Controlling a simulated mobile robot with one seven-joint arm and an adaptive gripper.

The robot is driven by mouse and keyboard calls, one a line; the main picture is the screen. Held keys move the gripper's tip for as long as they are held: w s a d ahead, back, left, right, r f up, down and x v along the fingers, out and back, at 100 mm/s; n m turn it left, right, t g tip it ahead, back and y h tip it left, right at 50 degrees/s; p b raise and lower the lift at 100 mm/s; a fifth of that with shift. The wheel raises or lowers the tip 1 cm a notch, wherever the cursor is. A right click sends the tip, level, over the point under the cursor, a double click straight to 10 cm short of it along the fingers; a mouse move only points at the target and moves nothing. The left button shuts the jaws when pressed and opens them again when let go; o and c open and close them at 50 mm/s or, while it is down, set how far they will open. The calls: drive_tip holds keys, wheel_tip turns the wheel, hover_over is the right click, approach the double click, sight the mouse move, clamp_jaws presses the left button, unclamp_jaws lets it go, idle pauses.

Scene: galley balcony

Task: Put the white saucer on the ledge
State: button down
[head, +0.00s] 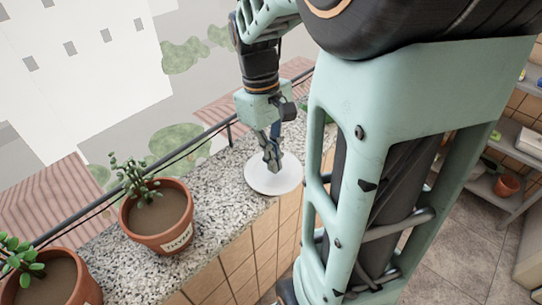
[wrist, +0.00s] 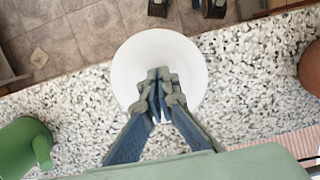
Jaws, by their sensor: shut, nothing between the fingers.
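The white saucer (head: 262,181) lies on the speckled granite ledge (head: 210,190), to the right of a potted plant in the head view. In the wrist view the saucer (wrist: 128,75) lies near the ledge's room-side edge and seems to reach slightly past it. My gripper (head: 273,165) points down over the saucer, with its fingers shut and nothing between them. In the wrist view the closed fingertips (wrist: 158,118) cover the saucer's middle. I cannot tell whether they touch it.
Two terracotta pots with plants, one labelled (head: 160,222) and one at the left corner (head: 50,280), stand on the ledge. A green watering can (wrist: 22,145) is on the saucer's other side. A railing (head: 120,190) runs behind. Shelves (head: 505,180) stand at the right.

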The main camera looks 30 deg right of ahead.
sight(261, 165)
drive_tip(key=shift+s+d, duration=0.2)
drive_tip(key=shift+s, duration=0.5)
drive_tip(key=shift+s+f, duration=0.2)
drive_tip(key=shift+f, duration=0.65)
drive_tip(key=w, duration=0.2)
drive_tip(key=w+a, duration=0.1)
drive_tip(key=w, duration=0.1)
drive_tip(key=w+a+p, duration=0.1)
drive_tip(key=w, duration=0.1)
drive_tip(key=shift+w+r+p, duration=0.1)
drive_tip(key=shift+r+p, duration=0.65)
wheel_tip(261, 165, up, 11)
drive_tip(key=w, duration=0.2)
drive_tip(key=shift+a, duration=0.35)
